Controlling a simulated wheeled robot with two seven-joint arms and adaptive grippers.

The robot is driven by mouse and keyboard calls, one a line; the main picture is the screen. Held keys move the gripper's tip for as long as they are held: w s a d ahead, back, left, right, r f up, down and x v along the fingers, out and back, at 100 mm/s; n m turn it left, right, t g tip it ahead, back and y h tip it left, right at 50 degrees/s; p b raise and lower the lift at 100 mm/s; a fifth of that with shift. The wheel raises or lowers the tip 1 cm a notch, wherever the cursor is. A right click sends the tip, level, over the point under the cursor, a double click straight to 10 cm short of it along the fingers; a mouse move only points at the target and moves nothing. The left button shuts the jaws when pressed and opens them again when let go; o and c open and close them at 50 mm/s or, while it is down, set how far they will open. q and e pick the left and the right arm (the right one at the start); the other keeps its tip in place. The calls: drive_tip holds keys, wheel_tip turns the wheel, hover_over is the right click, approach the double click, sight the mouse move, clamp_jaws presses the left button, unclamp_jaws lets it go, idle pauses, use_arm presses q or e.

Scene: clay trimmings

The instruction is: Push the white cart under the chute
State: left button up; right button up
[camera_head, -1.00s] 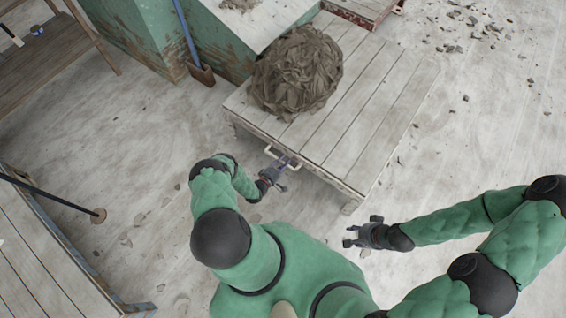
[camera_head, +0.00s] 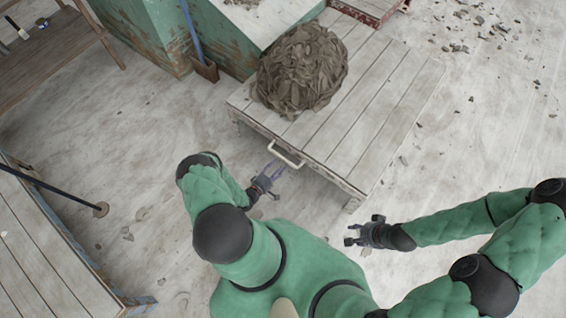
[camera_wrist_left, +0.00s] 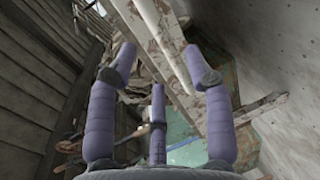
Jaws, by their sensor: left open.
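The white cart (camera_head: 380,100) is a low flat platform of pale planks, with a large heap of clay trimmings (camera_head: 300,70) on its far left part. A pale handle (camera_head: 287,154) sticks out from its near edge. My left gripper (camera_head: 273,174) is open and empty, just in front of and slightly left of the handle, apart from its bar. In the left wrist view its purple fingers are spread with nothing between them. My right gripper (camera_head: 358,230) has its fingers spread, empty, near the cart's near right corner. I cannot make out a chute for certain.
A worn green block (camera_head: 155,40) with a pale top stands beyond the cart, with a blue-handled shovel (camera_head: 207,70) against it. A reddish low cart (camera_head: 372,8) is behind. A plank platform (camera_head: 45,250) lies left. Rubble (camera_head: 480,30) is scattered right; floor around is mostly clear.

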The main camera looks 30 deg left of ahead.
use_arm(q)
drive_tip(key=shift+v, duration=2.05)
drive_tip(key=shift+w+d+r, duration=0.1)
drive_tip(key=w+d+r+m+g+h+p, duration=0.2)
drive_tip(key=w+d+r+m+g+p, duration=0.2)
drive_tip(key=w+d+r+m+g, duration=0.5)
drive_tip(key=s+d+r+m+g+p, duration=0.1)
drive_tip(key=s+d+r+m+g, duration=0.1)
drive_tip(key=s+d+r, duration=0.4)
drive_tip(key=s+d+r+m+g+p, duration=0.2)
drive_tip(key=s+d+r, duration=0.5)
drive_tip(key=s+r, duration=0.4)
wheel_tip(320, 180, up, 4)
drive_tip(key=shift+s+d+f+m+g+h, duration=0.1)
drive_tip(key=shift+s+d+m+g+h, duration=0.2)
drive_tip(key=shift+m+g, duration=0.65)
drive_tip(key=shift+s+d, duration=0.1)
drive_tip(key=shift+s, duration=0.05)
drive_tip(key=shift+c, duration=0.3)
